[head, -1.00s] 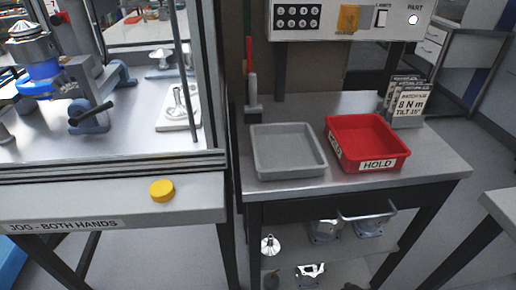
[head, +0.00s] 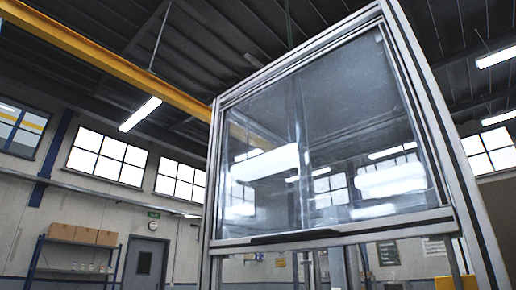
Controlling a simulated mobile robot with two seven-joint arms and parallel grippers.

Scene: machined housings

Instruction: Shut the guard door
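The guard door (head: 335,135) is a clear panel in an aluminium frame, seen from below in the head view. It is at the upper part of the tall guard frame (head: 440,130), raised. A dark handle strip (head: 295,236) runs along its bottom rail. Below the rail the guard opening is clear, and the room behind shows through. The lower part of the machine is out of view. Neither of my grippers is in view.
A yellow overhead beam (head: 110,60) crosses the ceiling at upper left. A shelf rack with cardboard boxes (head: 82,234) and a grey door (head: 146,262) stand far back at left. The space left of the guard frame looks free.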

